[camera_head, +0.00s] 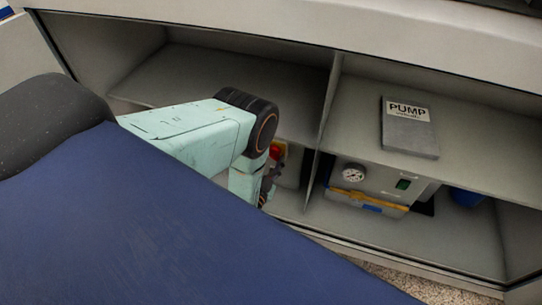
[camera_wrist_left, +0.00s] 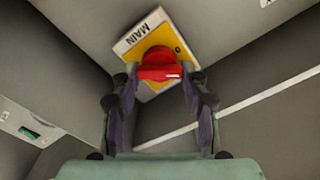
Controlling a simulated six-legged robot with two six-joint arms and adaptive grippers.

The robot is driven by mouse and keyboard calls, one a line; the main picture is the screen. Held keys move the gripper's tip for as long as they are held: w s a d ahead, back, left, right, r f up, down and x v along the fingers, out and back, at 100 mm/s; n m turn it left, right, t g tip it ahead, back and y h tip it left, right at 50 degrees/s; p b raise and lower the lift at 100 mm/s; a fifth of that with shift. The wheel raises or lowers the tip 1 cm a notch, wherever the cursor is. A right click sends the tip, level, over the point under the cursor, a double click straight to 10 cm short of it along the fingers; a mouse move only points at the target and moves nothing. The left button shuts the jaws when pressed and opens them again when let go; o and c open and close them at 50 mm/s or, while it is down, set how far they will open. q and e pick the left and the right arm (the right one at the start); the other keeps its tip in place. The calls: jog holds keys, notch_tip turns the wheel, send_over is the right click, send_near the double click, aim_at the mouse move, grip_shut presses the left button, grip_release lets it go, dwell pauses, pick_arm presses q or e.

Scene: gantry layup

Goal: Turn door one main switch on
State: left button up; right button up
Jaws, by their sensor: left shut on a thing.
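The main switch shows in the left wrist view as a red rotary knob (camera_wrist_left: 158,64) on a yellow plate (camera_wrist_left: 181,50) with a white label reading MAIN. My left gripper (camera_wrist_left: 160,80) has its two fingers on either side of the knob's red handle and is shut on it. In the head view a bit of the red knob (camera_head: 276,152) shows behind my left gripper (camera_head: 268,186), inside the left part of the open cabinet. Much of the switch is hidden there by my arm. My right gripper is not in view.
A vertical divider (camera_head: 322,140) stands just right of my left gripper. Right of it are a shelf with a grey PUMP binder (camera_head: 409,135) and, below, a unit with a gauge (camera_head: 353,173). A blue surface (camera_head: 150,220) fills the lower left.

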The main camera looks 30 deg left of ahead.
pick_arm(q)
jog(key=m, duration=0.5)
jog(key=shift+m, duration=0.3)
jog(key=m, duration=0.5)
jog(key=shift+f+p, duration=0.2)
jog(key=shift+p, duration=0.15)
jog(key=o, duration=1.2)
jog(key=shift+d, duration=0.1)
jog(key=shift+c, duration=0.2)
jog(key=v, duration=0.7)
jog(key=shift+s, duration=0.25)
